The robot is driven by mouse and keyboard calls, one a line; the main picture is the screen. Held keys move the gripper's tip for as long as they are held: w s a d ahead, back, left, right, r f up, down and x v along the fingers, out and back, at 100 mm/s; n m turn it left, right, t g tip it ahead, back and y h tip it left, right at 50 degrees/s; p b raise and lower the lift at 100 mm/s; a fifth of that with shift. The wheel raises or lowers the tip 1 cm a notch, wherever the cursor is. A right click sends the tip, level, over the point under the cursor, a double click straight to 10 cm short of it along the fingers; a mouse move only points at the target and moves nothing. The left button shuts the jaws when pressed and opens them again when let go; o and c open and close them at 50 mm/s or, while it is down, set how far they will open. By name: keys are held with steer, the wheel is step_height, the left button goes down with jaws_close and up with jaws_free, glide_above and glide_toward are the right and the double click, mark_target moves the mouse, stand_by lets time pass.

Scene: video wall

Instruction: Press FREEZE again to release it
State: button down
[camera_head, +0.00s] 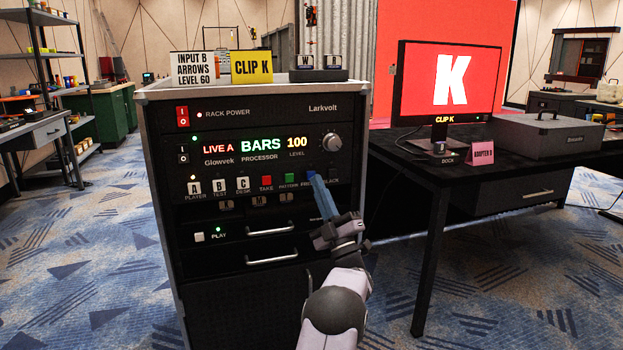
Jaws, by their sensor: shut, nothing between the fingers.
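The rack processor's front panel (262,160) faces me and reads LIVE A, BARS and LEVEL 100. The FREEZE button (311,174) is a small blue square in its lower row, right of the green PATTERN button (289,180). Its label is partly covered. My gripper (319,182) is shut and empty, with its blue fingertips right at the FREEZE button and overlapping it in the picture. I cannot tell whether they touch or press it. The button right of FREEZE is partly hidden by the fingers.
A red TAKE button (266,183) and white A, B, C keys (218,186) share the row. Drawer handles (271,257) protrude below. A monitor (447,82) showing K on red stands on the black desk (400,170) to the right.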

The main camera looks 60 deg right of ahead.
steer(key=shift+s+a+b, duration=0.75)
steer(key=shift+s+a, duration=1.05)
steer(key=shift+a, duration=0.05)
